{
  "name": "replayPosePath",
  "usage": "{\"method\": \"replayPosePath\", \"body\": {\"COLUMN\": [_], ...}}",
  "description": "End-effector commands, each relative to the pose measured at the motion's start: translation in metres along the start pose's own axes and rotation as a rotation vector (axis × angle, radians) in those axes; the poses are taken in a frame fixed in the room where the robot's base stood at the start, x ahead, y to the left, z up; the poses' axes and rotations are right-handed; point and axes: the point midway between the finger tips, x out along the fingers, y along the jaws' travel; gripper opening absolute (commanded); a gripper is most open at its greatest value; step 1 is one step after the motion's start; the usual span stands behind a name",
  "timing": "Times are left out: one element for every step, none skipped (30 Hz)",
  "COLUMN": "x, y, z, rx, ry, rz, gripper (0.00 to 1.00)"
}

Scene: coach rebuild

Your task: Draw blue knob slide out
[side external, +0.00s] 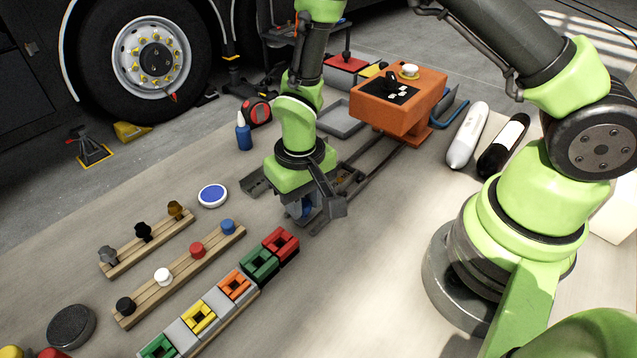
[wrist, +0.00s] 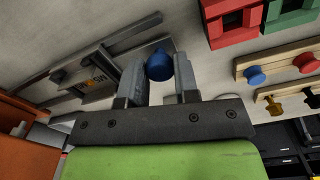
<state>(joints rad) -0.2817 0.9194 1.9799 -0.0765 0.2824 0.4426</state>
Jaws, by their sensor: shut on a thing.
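The blue knob (wrist: 159,65) sits between the two grey fingers of my gripper (wrist: 158,82) in the wrist view. The grey metal slide (wrist: 98,76) with a dark label lies along dark rails to the left of the knob in the wrist view. In the side view the rails (side external: 362,172) run from my gripper toward the orange box. How far the slide is out along them is hard to tell.
The orange box (side external: 402,100) stands behind the rails. Red and green blocks (side external: 270,252) and wooden racks of pegs (side external: 180,276), one peg blue, lie front left.

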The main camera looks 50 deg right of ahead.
Motion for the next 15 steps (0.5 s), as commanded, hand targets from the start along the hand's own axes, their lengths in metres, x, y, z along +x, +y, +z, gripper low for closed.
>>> {"method": "replayPosePath", "body": {"x": [-0.0009,-0.0009,-0.0009,-0.0009,-0.0009,-0.001,-0.001,-0.001,-0.001,-0.001,-0.001,-0.0009,-0.0008,-0.0008,-0.0007], "y": [-0.0049,-0.0053,-0.0055,-0.0055,-0.0056,-0.0056,-0.0057,-0.0057,-0.0058,-0.0058,-0.0057,-0.0054,-0.0052,-0.0049,-0.0047], "z": [-0.0002,-0.0001,-0.0001,-0.0001,-0.0001,-0.0002,-0.0002,-0.0003,-0.0003,-0.0002,-0.0002,-0.0001,0.0,0.0001,0.0001], "rx": [-0.002,-0.002,-0.002,-0.001,-0.001,-0.001,0.0,0.0,0.0,-0.001,-0.002,-0.002,-0.002,-0.002,-0.002], "ry": [0.006,0.006,0.006,0.006,0.006,0.007,0.007,0.007,0.007,0.007,0.007,0.006,0.006,0.005,0.005], "rz": [-0.005,-0.005,-0.006,-0.006,-0.006,-0.006,-0.007,-0.007,-0.007,-0.007,-0.007,-0.006,-0.006,-0.005,-0.005], "gripper": [0.0,0.0,0.0,0.0,0.0,0.0,0.0,0.0,0.33,0.4,0.47,0.55,0.55,0.55,0.55]}}
